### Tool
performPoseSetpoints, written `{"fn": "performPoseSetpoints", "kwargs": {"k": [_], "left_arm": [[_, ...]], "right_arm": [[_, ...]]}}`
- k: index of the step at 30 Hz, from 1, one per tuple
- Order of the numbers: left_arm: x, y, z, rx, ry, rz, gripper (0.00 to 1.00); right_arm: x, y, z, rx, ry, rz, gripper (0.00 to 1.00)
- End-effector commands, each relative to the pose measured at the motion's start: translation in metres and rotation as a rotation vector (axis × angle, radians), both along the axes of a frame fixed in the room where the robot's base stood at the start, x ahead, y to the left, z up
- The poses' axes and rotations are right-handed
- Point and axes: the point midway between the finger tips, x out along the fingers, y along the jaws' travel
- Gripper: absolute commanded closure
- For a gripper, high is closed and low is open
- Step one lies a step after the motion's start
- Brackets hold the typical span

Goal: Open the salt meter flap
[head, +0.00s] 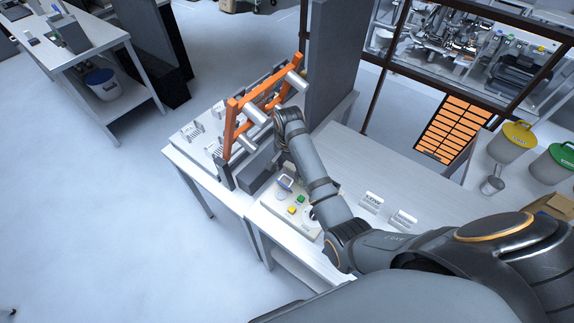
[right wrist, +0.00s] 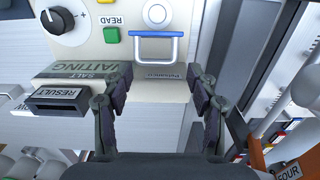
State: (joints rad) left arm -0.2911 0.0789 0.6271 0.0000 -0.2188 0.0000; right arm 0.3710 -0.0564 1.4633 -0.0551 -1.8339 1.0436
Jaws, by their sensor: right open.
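The salt meter (head: 277,207) is a pale console on the bench, with a green button, a yellow button and a small blue-edged part near its far end. In the right wrist view this part is the flap (right wrist: 155,49), a pale square with a blue bar along one edge. A dark display labelled RESULT (right wrist: 62,101) and lettering with "SALT" and "WAITING" show left of my fingers. My right gripper (right wrist: 160,77) is open and empty, its fingers pointing at the console just short of the flap, apparently not touching it. In the head view my right arm hides part of the console.
An orange frame (head: 233,120) with grey rollers stands beside the console, next to a tall grey panel (head: 334,60). Two white cards (head: 371,202) stand on the bench to the right. Yellow-lidded (head: 519,135) and green-lidded buckets stand at far right. The floor on the left is clear.

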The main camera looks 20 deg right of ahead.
Motion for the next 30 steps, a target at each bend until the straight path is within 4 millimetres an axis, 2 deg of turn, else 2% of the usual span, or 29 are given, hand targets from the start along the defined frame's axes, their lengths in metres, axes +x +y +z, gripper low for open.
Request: {"fn": "performPoseSetpoints", "kwargs": {"k": [2, 5, 11, 15, 20, 26, 29, 30], "left_arm": [[0.013, -0.004, 0.001, -0.005, -0.020, 0.001, 0.60], [0.014, -0.004, 0.001, -0.005, -0.020, 0.001, 0.60], [-0.018, 0.000, -0.001, 0.001, 0.027, 0.001, 0.60], [-0.029, 0.001, -0.002, 0.001, 0.044, 0.001, 0.60], [-0.020, 0.001, -0.002, 0.001, 0.031, 0.001, 0.60], [-0.001, 0.001, 0.000, 0.001, 0.002, -0.001, 0.60], [-0.001, 0.002, 0.000, 0.002, 0.002, -0.001, 0.60], [-0.003, 0.002, 0.000, 0.002, 0.004, 0.000, 0.60]], "right_arm": [[-0.004, 0.001, -0.006, 0.000, 0.001, -0.001, 0.41], [-0.005, 0.001, -0.008, 0.000, 0.000, -0.002, 0.41], [-0.005, 0.001, -0.008, 0.000, 0.000, -0.002, 0.42], [-0.004, 0.001, -0.008, 0.000, 0.000, -0.001, 0.61], [-0.005, 0.001, -0.008, 0.000, 0.000, -0.002, 0.83], [0.000, -0.009, -0.011, -0.002, 0.002, -0.003, 0.86], [0.000, -0.009, -0.012, -0.001, 0.003, -0.002, 1.00], [0.000, -0.008, -0.012, 0.000, 0.004, -0.002, 1.00]]}}
